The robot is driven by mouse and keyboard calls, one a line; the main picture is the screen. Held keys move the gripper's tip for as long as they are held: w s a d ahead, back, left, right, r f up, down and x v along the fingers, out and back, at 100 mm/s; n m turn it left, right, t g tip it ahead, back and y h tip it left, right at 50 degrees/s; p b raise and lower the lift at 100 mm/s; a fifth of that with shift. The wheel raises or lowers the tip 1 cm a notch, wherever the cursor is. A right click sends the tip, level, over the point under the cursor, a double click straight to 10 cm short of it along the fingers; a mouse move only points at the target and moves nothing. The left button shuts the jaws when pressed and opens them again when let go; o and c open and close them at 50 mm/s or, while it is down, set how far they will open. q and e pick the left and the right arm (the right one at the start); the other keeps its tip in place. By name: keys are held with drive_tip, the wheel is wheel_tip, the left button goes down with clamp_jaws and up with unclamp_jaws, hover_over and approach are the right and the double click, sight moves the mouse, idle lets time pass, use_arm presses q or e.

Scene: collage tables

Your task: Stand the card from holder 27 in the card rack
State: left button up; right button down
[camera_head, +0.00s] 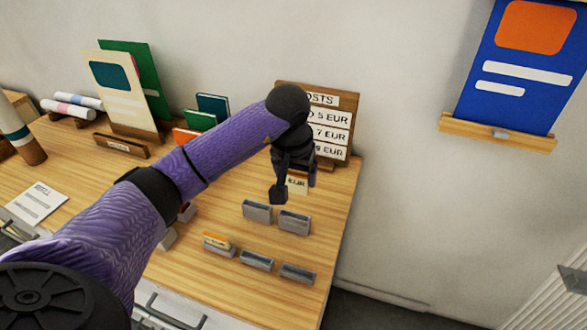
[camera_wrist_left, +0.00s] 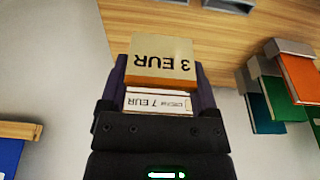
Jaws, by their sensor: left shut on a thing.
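My left gripper (camera_head: 294,186) is shut on a beige card (camera_head: 298,184), held above the table in front of the card rack. In the left wrist view the card (camera_wrist_left: 162,56) reads "3 EUR" upside down between the fingers (camera_wrist_left: 160,74). The wooden card rack (camera_head: 345,153) stands at the table's back right with several white price cards, partly hidden by my arm. A "7 EUR" card (camera_wrist_left: 157,102) shows behind the gripper in the wrist view. Several grey holders stand on the table, including two empty-looking ones (camera_head: 257,212) (camera_head: 294,222). No holder numbers are legible. My right gripper is out of view.
One front holder (camera_head: 219,245) bears an orange-yellow card. Small coloured books (camera_head: 212,105) stand left of the rack, and a large card stand (camera_head: 121,146) is farther left. A blue poster (camera_head: 520,70) sits on a wall ledge. The table ends just right of the rack.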

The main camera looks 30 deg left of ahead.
use_arm(q)
drive_tip(key=b, duration=0.3)
hover_over(295, 213)
drive_tip(key=x, duration=0.2)
drive_tip(key=s+x, duration=0.1)
drive_tip(key=x, duration=0.2)
drive_tip(key=shift+d, duration=0.15)
drive_tip(key=shift+b+x, duration=0.6)
drive_tip(key=shift+x, duration=0.3)
drive_tip(key=shift+s, duration=0.15)
drive_tip(key=shift+f, duration=0.1)
drive_tip(key=shift+f+b, duration=0.55)
drive_tip(key=shift+f+b, duration=0.6)
drive_tip(key=shift+f, duration=0.05)
